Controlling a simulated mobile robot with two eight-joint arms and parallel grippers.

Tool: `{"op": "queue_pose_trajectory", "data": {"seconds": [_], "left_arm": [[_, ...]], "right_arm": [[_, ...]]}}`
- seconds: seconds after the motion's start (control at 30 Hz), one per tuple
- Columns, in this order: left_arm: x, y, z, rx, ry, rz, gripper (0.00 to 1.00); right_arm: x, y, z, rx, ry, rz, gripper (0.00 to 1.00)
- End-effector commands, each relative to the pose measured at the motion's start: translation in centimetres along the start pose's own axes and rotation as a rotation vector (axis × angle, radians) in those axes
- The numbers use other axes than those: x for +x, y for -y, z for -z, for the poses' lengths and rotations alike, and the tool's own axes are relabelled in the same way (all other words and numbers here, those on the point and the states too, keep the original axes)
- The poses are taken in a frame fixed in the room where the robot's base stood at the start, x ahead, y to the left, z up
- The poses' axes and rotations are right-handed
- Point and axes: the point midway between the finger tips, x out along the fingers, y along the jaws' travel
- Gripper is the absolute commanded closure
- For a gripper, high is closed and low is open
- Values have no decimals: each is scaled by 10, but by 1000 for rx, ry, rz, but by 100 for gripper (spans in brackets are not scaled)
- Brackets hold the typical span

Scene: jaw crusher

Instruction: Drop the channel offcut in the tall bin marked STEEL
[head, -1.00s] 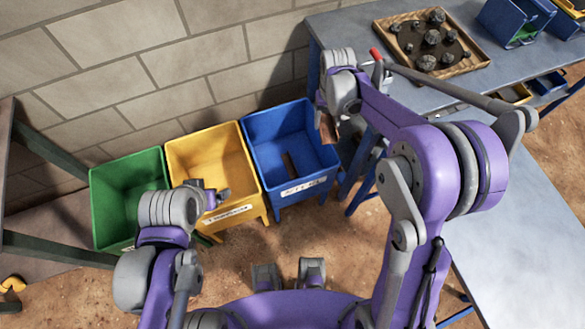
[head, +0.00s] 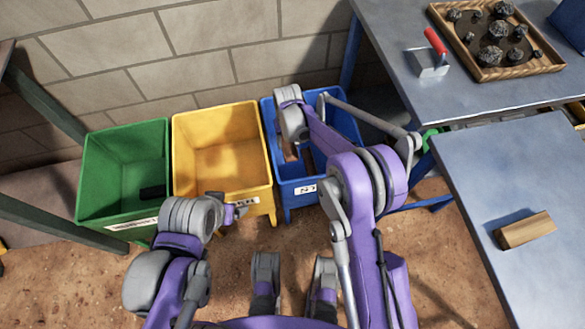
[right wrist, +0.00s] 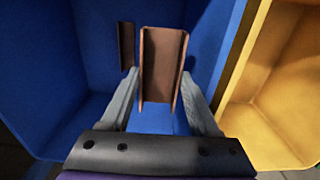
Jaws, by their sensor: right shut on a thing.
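The channel offcut (right wrist: 160,65) is a brown U-shaped piece, held upright between the two fingers of my right gripper (right wrist: 160,97) in the right wrist view. In the head view my right gripper (head: 289,142) is over the blue bin (head: 287,197), its fingers mostly hidden behind the wrist. The bin's white label (head: 304,189) is partly covered and hard to read now. A second brown piece (right wrist: 126,45) is inside the blue bin, behind the held one. My left gripper (head: 234,209) is by the yellow bin's front; its jaws are unclear.
The yellow bin (head: 182,150) and green bin (head: 95,180) stand left of the blue one; a dark piece lies in the green bin. A workbench (head: 395,40) holds a rock tray and a red-handled tool. A wooden block (head: 525,230) lies on the right table.

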Motion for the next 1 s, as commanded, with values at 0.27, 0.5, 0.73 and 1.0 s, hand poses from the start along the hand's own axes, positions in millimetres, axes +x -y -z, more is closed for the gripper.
{"op": "queue_pose_trajectory", "data": {"seconds": [0.27,0.5,0.73,1.0], "left_arm": [[18,0,-6,0,7,0,14],[31,0,-10,0,11,0,14],[36,0,-11,0,13,0,14],[43,0,-13,0,15,0,14]], "right_arm": [[79,-1,0,1,1,0,100],[140,-1,0,1,0,0,100],[165,-1,0,1,-1,0,100],[196,-1,0,1,0,0,100]]}}
